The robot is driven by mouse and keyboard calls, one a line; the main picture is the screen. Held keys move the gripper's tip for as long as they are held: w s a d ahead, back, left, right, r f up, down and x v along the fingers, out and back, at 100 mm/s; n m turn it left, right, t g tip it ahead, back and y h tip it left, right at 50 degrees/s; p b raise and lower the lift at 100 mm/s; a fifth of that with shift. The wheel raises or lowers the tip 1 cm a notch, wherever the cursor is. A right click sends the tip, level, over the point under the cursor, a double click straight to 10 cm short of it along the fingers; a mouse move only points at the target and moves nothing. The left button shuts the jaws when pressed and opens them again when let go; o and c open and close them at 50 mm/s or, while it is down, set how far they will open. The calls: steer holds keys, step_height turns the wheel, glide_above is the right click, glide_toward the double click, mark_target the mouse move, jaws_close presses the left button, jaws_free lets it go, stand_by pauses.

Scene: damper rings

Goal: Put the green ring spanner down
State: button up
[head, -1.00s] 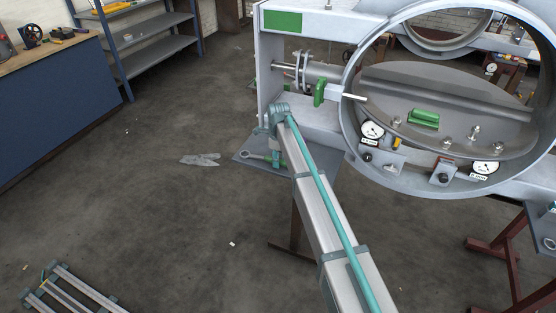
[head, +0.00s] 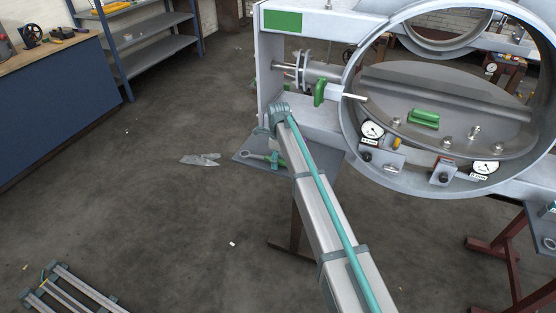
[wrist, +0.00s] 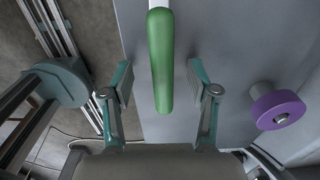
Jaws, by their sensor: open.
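The green ring spanner shows in the head view with its grey ring end (head: 244,154) over a grey plate (head: 250,167) below the large ring housing. It appears to lie flat on the plate. In the wrist view its green handle (wrist: 161,65) runs between my two fingers, with a gap on each side. My gripper (wrist: 160,84) is open around the handle and touches neither side of it. In the head view my gripper (head: 274,160) is small and partly hidden by my arm, at the handle end of the spanner.
A purple knob-like part (wrist: 278,107) stands on the plate to the right of my fingers. The frame (head: 262,60) and large round housing (head: 350,110) rise beside and above the plate. A flat grey piece (head: 200,160) lies on the open floor to the left.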

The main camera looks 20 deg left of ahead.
step_height(320, 180, up, 12)
stand_by(0.6)
steer(key=shift+d, duration=0.1)
stand_by(0.5)
